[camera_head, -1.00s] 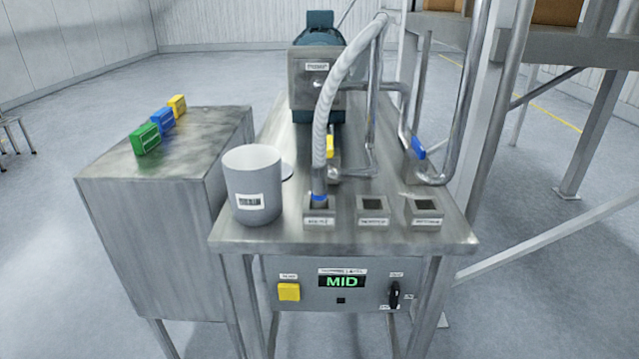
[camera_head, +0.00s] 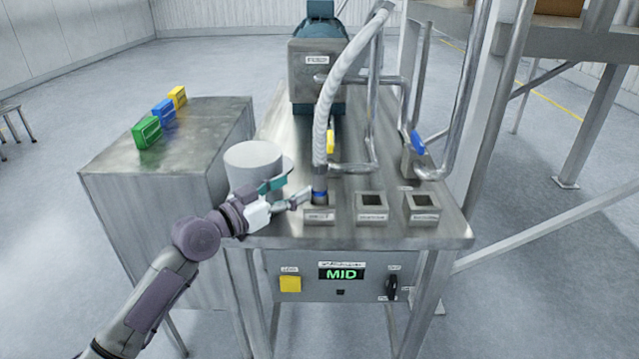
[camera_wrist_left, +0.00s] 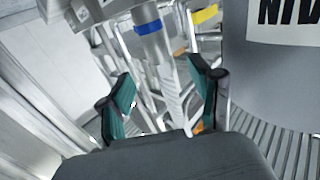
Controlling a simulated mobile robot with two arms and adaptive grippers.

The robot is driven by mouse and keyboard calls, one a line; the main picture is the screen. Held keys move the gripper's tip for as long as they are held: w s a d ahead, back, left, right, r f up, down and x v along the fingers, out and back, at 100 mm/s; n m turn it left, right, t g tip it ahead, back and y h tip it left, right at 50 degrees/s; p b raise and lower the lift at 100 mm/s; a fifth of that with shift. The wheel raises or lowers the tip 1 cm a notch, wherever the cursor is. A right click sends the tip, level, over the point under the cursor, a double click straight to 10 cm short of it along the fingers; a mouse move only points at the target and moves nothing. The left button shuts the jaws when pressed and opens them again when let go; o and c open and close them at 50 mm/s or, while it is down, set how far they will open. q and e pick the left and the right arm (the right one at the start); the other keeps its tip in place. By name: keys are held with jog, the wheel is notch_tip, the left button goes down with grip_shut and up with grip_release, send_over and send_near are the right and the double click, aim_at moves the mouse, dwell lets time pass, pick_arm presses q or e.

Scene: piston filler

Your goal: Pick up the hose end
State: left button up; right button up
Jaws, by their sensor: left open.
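The hose end (camera_head: 320,190) is the lower end of a pale ribbed hose, with a blue band, standing upright in the left of three square sockets (camera_head: 319,216) at the table's front. My left gripper (camera_head: 300,198) is just left of the hose end, pointing at it from the left. In the left wrist view the hose end with its blue band (camera_wrist_left: 149,27) shows beyond the two teal-padded fingers (camera_wrist_left: 160,98), which are spread apart. The hose end is ahead of the fingertips, not gripped. My right gripper is not in view.
A grey cup (camera_head: 250,160) stands close behind my left gripper, partly hidden by it. The middle (camera_head: 372,206) and right (camera_head: 422,206) sockets are empty. A cabinet (camera_head: 110,165) with green, blue and yellow blocks is at left. Pipes with a blue valve handle (camera_head: 417,142) rise at right.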

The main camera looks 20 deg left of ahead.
aim_at(314, 179)
pick_arm(q)
jog(key=x, duration=0.3)
jog(key=shift+w+p, duration=0.15)
jog(key=shift+p, duration=0.15)
jog(key=shift+w+d, duration=0.15)
jog(key=shift+d, duration=0.05)
jog(key=p+x, duration=0.2)
jog(key=x, duration=0.2)
jog(key=shift+w+d+f+p, duration=0.1)
jog(key=shift+w+d+p, duration=0.1)
jog(key=shift+p, duration=0.1)
jog(key=shift+w+d+f, duration=0.1)
jog(key=shift+w, duration=0.05)
jog(key=c, duration=0.4)
grip_shut()
